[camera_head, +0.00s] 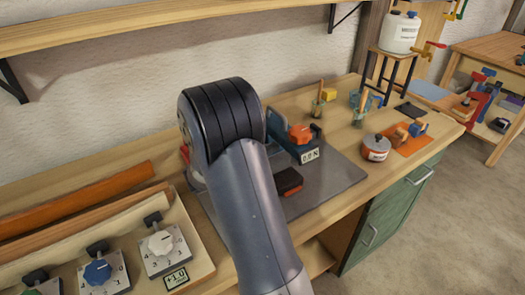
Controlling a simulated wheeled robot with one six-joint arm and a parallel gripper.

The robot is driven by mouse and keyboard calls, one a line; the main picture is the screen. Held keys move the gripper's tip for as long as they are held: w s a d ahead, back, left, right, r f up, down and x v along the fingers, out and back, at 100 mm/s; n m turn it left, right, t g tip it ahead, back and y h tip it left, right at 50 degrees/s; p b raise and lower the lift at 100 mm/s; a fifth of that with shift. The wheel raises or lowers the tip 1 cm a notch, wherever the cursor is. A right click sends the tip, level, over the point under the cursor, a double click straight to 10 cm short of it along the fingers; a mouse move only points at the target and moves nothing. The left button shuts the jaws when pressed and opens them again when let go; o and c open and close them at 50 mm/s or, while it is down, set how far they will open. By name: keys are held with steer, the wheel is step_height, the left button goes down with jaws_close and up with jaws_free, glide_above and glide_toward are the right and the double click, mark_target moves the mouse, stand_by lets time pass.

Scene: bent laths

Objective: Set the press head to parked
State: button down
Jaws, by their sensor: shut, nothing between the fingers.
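A dark blue device (285,148) with an orange knob (301,134) stands on the grey mat at the middle of the bench. A small display (309,155) on its front reads 0.0 N. It looks like the press, but I cannot make out its head or the head's position. My arm covers its left side and the mat's left part. A dark red and black block (288,182) lies on the mat in front of the device. My gripper does not show; only my arm's links are in view.
Dial boxes (168,250) stand in a wooden tray at the lower left, beside orange-brown laths (75,200). A round metal pot (376,147) and an orange mat (411,140) with small parts are on the right. A shelf (160,25) hangs above. The grey mat's right part is clear.

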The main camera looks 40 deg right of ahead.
steer(key=shift+d, duration=0.1)
steer(key=d, duration=1.5)
steer(key=shift+s+d+b, duration=0.3)
steer(key=shift+s+b, duration=0.15)
steer(key=shift+r, duration=0.2)
steer(key=shift+a, duration=0.15)
steer(key=a+b, duration=0.1)
steer(key=a, duration=1.3)
steer(key=shift+w+f, duration=0.2)
steer(key=shift+w, duration=0.2)
